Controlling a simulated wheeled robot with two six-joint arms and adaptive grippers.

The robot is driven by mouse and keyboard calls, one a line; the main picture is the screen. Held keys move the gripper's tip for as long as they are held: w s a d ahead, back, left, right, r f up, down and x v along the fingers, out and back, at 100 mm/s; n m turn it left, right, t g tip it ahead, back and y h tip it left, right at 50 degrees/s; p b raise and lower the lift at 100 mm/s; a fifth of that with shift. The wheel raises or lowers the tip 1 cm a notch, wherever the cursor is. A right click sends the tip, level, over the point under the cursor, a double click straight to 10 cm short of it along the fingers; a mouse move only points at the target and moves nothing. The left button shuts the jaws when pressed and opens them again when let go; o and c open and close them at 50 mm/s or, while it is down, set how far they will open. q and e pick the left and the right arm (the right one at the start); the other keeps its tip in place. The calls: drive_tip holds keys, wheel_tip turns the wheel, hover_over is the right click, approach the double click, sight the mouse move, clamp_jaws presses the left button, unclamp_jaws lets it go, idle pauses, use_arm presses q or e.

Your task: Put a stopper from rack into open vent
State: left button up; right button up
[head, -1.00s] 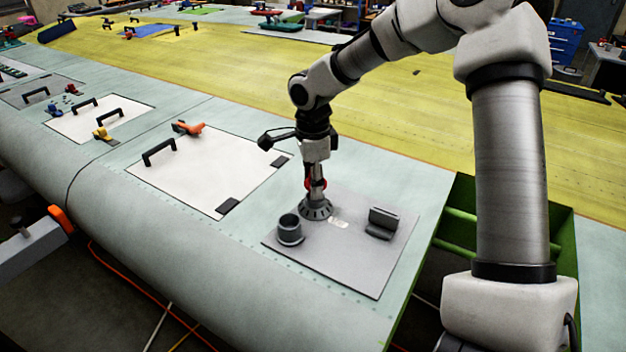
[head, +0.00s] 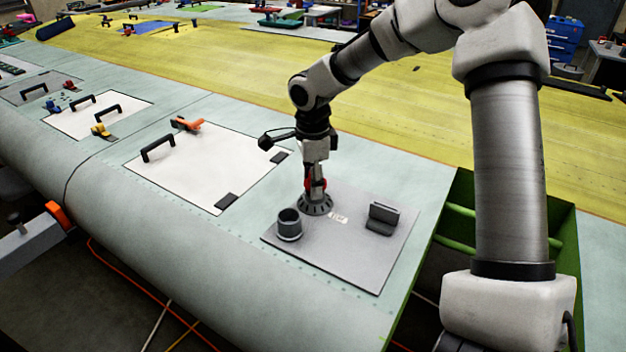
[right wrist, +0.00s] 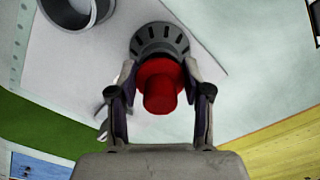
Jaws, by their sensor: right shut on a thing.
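A red stopper (right wrist: 160,92) sits between the fingers of my right gripper (right wrist: 160,78) in the right wrist view. The fingers are shut on it. In the head view my right gripper (head: 315,184) points down over a dark slotted round fitting (head: 316,206) on a grey plate (head: 350,255). The slotted fitting also shows just beyond the stopper in the right wrist view (right wrist: 160,36). The stopper's lower end is hidden, so I cannot tell how far it is seated. My left gripper is not in view.
An open dark cup-like fitting (head: 289,226) stands left of the slotted one. A dark bracket (head: 383,217) stands at right. A white panel (head: 205,170) with a black handle (head: 158,148) and orange clamp (head: 187,125) lies left. An open green-walled bay (head: 455,225) borders the plate's right.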

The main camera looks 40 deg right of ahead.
drive_tip(key=shift+f+b, duration=0.4)
drive_tip(key=shift+f, duration=0.25)
drive_tip(key=o, duration=1.2)
wheel_tip(320, 180, up, 12)
drive_tip(key=shift+r, duration=0.1)
